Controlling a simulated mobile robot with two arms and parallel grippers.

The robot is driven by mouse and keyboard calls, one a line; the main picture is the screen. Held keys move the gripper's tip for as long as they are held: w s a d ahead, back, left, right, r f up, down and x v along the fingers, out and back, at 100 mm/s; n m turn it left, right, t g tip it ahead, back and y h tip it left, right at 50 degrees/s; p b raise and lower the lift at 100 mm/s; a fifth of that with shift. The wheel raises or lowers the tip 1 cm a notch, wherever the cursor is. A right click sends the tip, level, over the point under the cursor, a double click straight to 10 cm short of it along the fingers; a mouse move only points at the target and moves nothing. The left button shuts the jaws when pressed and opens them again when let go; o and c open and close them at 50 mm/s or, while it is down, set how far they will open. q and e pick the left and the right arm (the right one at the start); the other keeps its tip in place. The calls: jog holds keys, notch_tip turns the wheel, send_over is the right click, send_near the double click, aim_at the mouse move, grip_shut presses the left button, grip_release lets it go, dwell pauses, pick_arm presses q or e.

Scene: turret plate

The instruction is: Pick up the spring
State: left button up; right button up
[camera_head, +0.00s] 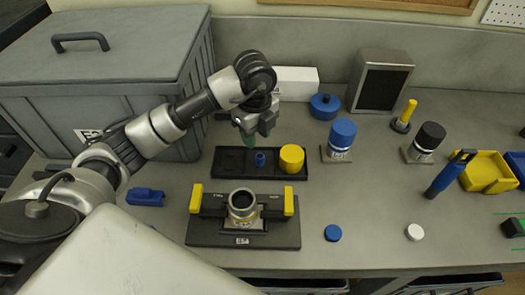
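My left gripper (246,135) points down just above the back of a black tray (232,171). A small dark green piece (245,141) shows at its fingertips; I cannot tell whether it is held or is part of the fingers. The tray holds a small blue cylinder (260,158) and a larger yellow cylinder (291,158). No coil is clear enough to name as the spring; part of the tray's left side is empty. My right gripper is not in view.
In front of the tray is a black fixture (210,233) with yellow end blocks and a metal ring (242,205). A large grey bin (105,75) stands at the left. Blue (343,138) and black (430,135) capped cylinders stand right. Bare bench lies between.

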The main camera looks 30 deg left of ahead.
aim_at(260, 156)
pick_arm(q)
jog(key=f, duration=0.3)
jog(key=shift+w+d, duration=0.1)
jog(key=shift+d, duration=0.1)
jog(key=shift+w+f+p, duration=0.1)
jog(key=shift+f+p, duration=0.25)
jog(key=shift+p, duration=0.05)
notch_tip(260, 156, down, 4)
jog(key=shift+d+r+p, duration=0.15)
jog(key=shift+r+p, duration=0.1)
jog(key=shift+p, duration=0.5)
jog(key=shift+w+f, duration=0.1)
jog(key=shift+f, duration=0.55)
jog(key=c, duration=0.7)
jog(key=shift+r, duration=0.2)
